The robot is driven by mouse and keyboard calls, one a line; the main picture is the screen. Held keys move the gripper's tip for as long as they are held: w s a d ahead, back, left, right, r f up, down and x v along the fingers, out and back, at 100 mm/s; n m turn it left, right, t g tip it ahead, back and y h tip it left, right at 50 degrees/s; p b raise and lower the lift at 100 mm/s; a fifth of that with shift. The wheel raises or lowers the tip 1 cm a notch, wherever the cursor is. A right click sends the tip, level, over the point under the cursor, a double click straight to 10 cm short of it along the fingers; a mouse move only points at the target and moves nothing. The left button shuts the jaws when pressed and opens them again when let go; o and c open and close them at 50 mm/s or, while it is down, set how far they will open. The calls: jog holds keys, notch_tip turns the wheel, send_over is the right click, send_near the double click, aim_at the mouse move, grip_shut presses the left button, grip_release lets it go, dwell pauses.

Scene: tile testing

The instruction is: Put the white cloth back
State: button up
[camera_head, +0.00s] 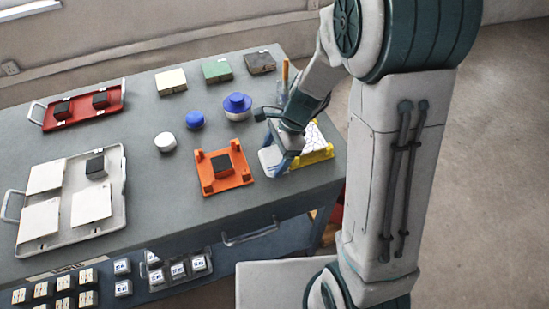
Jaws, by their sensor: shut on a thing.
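My gripper (283,157) is at the right end of the grey table, pointing down beside the yellow tray (322,156). It is shut on a pale, flat thing that looks like the white cloth (268,158), low at the tray's left side. The fingers and wrist hide much of the cloth, and I cannot tell whether it touches the tray or table. A white tile with dark crack lines (316,137) lies in the yellow tray, partly hidden by my gripper.
An orange tray (207,184) with a dark block stands just left. Blue round containers (237,105) and a white round one (165,142) are behind it. Cream (171,80), green (217,70) and dark (261,62) blocks line the back. Red (115,101) and grey (113,218) trays lie left.

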jog(key=shift+f, duration=1.1)
jog(key=shift+f, duration=0.2)
jog(key=o, duration=1.1)
jog(key=shift+r, duration=0.15)
